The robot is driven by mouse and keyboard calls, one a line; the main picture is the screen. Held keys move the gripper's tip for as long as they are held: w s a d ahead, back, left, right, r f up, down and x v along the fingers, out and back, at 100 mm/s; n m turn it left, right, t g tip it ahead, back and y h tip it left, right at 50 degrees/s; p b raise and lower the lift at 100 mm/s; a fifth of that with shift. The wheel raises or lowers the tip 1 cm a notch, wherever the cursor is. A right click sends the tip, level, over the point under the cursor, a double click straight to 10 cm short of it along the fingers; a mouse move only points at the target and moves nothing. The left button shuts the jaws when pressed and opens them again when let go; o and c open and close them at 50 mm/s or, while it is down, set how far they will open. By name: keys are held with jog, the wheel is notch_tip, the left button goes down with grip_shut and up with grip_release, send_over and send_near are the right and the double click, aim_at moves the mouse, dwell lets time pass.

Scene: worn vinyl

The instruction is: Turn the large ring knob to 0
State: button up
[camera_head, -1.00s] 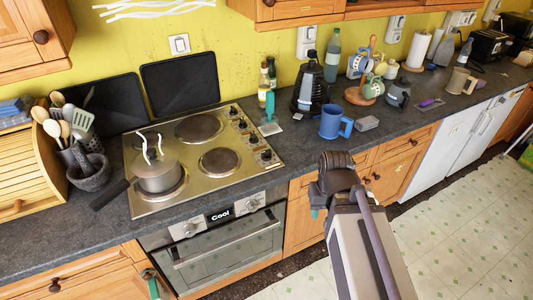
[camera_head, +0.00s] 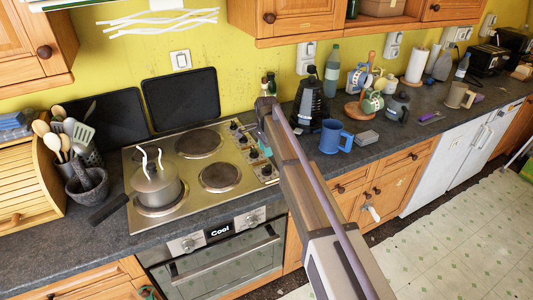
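The steel hob (camera_head: 135,220) is set in the dark worktop, with several dark knobs along its right edge, including a knob (camera_head: 235,126) at the back. I cannot tell which is the large ring knob or read its marking. My arm reaches up from the lower right to that edge. My gripper (camera_head: 260,152) points down, with teal tips over the middle to front of the knob row. The tips and my arm hide some knobs. I cannot tell whether they touch a knob or how far apart they are.
A lidded pot (camera_head: 155,185) stands on the front left plate, its handle sticking out left. A black grater-like item (camera_head: 308,105) and a blue mug (camera_head: 331,136) stand right of my arm. Bottles (camera_head: 270,83) stand behind it. The oven (camera_head: 220,265) is below.

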aim_at(267, 166)
jog(key=shift+f+b, duration=3.85)
jog(key=shift+f, duration=0.1)
jog(key=shift+c, duration=0.5)
